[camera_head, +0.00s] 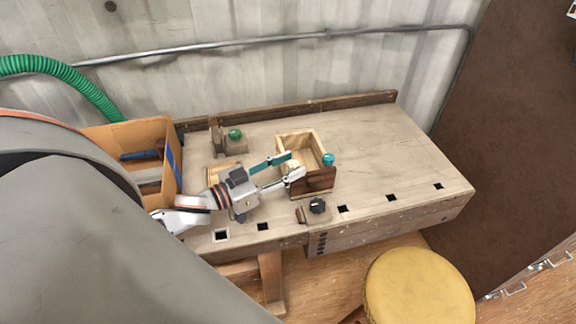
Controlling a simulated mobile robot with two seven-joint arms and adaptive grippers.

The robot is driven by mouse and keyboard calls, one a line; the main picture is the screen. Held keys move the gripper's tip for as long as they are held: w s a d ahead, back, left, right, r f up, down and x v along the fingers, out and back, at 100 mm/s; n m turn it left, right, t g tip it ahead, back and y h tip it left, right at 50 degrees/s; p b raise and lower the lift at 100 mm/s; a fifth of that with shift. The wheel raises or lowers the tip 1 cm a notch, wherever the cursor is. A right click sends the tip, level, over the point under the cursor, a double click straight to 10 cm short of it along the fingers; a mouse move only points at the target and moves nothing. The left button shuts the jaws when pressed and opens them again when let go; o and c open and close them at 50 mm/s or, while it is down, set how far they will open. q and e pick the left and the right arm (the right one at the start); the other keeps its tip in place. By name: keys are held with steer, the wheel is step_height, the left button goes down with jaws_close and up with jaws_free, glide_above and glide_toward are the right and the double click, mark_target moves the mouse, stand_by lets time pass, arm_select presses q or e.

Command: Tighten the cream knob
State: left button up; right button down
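A small pale cream shape (296,172), perhaps the cream knob, shows at the front left of an open wooden box (317,181) on the workbench. I cannot tell clearly where it ends and my lower fingertip begins. My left gripper (292,165) reaches in from the left, with its teal-faced upper finger and grey lower finger spread apart. The upper fingertip is over the box's left side, and the lower one is beside the pale shape. Contact cannot be made out. My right gripper is not in view.
A teal knob (328,159) is at the box's right, a black knob (317,205) in front, and a green knob (235,133) behind left. A cardboard box (172,165) stands left and a yellow stool (419,288) in front. The bench's right side (410,160) is clear.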

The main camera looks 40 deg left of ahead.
arm_select(q)
step_height(320, 180, up, 10)
stand_by(0.5)
steer(key=shift+w, duration=0.1)
